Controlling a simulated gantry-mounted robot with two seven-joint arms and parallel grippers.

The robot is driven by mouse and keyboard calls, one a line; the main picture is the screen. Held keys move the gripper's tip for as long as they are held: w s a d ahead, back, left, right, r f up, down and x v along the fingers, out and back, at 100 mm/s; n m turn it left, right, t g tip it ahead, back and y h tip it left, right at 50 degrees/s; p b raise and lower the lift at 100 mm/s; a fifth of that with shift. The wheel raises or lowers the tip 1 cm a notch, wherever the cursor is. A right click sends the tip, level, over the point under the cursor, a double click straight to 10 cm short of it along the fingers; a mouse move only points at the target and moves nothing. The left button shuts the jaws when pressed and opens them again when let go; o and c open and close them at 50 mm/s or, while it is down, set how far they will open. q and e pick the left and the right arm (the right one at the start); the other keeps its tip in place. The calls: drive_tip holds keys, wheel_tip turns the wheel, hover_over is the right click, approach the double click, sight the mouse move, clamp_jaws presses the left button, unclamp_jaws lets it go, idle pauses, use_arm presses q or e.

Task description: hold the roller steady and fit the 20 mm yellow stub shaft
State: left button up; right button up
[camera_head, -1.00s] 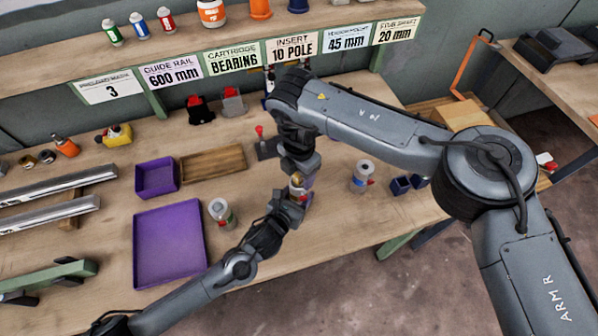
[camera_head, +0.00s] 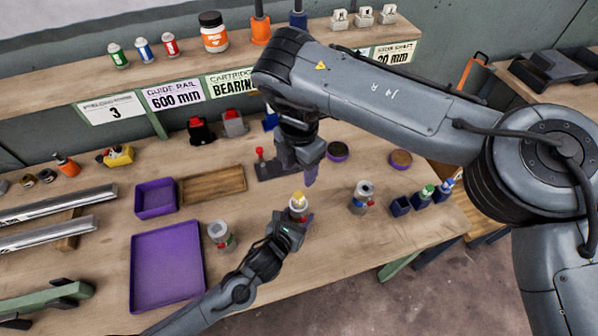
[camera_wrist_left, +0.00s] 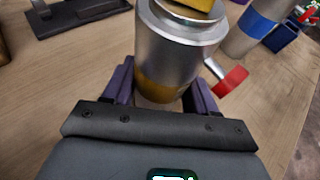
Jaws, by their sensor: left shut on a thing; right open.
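The roller (camera_head: 297,214) stands upright in my left gripper (camera_head: 290,222), a silver cylinder near the table's front. In the left wrist view the roller (camera_wrist_left: 175,55) fills the middle, with the purple fingers of my left gripper (camera_wrist_left: 160,95) shut on either side of it. The yellow stub shaft (camera_head: 298,197) sits at the roller's top; it also shows at the upper edge of the left wrist view (camera_wrist_left: 192,4). Its full seating cannot be told. My right gripper (camera_head: 311,172) is open and empty, above and behind the roller, apart from the stub shaft.
Other silver cylinders stand left (camera_head: 221,236) and right (camera_head: 363,197) of the roller. Small dark blue holders (camera_head: 401,206) are farther right. A purple tray (camera_head: 167,266), a purple box (camera_head: 156,198) and a wooden tray (camera_head: 213,186) lie left. A labelled shelf (camera_head: 180,75) runs along the back.

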use_arm(q)
drive_tip(key=o, duration=1.5)
drive_tip(key=shift+s, duration=0.1)
